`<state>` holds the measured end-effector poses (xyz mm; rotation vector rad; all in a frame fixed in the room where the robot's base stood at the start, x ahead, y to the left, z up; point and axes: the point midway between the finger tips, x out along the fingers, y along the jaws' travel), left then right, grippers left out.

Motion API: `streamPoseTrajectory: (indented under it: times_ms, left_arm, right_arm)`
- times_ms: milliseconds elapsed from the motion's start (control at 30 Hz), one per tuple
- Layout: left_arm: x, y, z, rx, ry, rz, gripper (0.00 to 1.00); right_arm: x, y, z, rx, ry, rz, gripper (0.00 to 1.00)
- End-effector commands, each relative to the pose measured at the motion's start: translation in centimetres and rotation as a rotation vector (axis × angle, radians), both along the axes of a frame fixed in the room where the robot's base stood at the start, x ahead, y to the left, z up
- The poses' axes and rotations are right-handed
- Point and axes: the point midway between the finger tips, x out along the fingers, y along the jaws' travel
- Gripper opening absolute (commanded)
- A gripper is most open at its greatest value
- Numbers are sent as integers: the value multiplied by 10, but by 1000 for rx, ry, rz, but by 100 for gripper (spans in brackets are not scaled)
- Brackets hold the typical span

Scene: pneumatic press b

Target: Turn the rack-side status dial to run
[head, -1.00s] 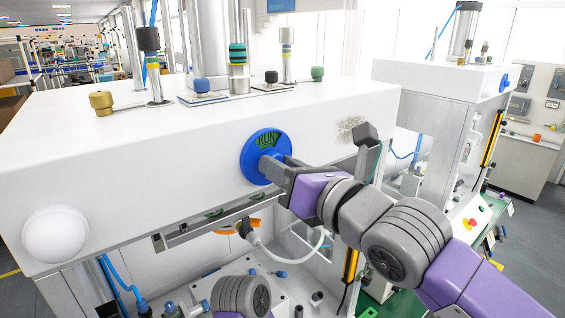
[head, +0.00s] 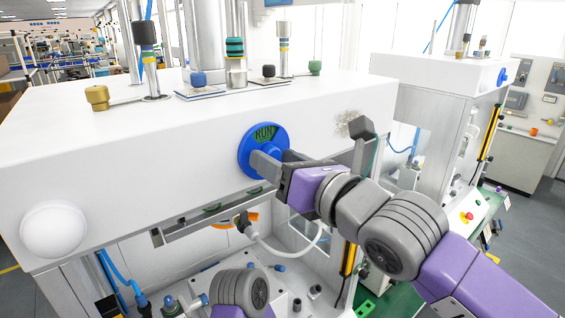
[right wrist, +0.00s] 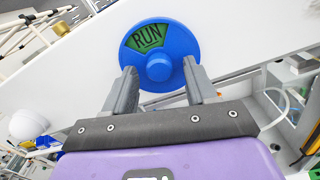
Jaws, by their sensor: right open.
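The status dial (head: 250,140) is a round blue disc on the front face of the white press housing. Its green window reads RUN in the head view. In the right wrist view the dial (right wrist: 178,82) faces me, with RUN upright but slightly tilted and a round blue knob (right wrist: 159,68) at its centre. My right gripper (head: 266,163) is at the dial, over its lower part in the head view. In the right wrist view its two grey fingers (right wrist: 160,74) are spread apart, one on each side of the knob, with gaps showing. My left gripper is not in view.
The white housing (head: 150,150) has a white dome (head: 53,230) at its left. Cylinders and a brass knob (head: 97,97) stand on top. Below are a white hose (head: 275,250) and fittings. A second press (head: 430,90) stands to the right.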

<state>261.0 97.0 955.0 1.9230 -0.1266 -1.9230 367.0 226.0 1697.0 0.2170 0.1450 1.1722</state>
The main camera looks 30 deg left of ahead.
Motion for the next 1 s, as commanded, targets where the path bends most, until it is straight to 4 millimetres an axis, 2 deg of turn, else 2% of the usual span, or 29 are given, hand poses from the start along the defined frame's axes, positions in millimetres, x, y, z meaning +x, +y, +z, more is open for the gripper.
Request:
streamPoseTrajectory:
  times_ms: [167, 633, 1000]
  left_arm:
    - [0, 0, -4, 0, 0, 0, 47]
    - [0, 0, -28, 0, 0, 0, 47]
    - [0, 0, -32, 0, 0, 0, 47]
  right_arm:
    - [-2, -9, 0, 1, -1, -2, 56]
    - [-23, -60, -2, 1, 2, -4, 56]
    - [-29, -70, 0, -1, -1, 0, 56]
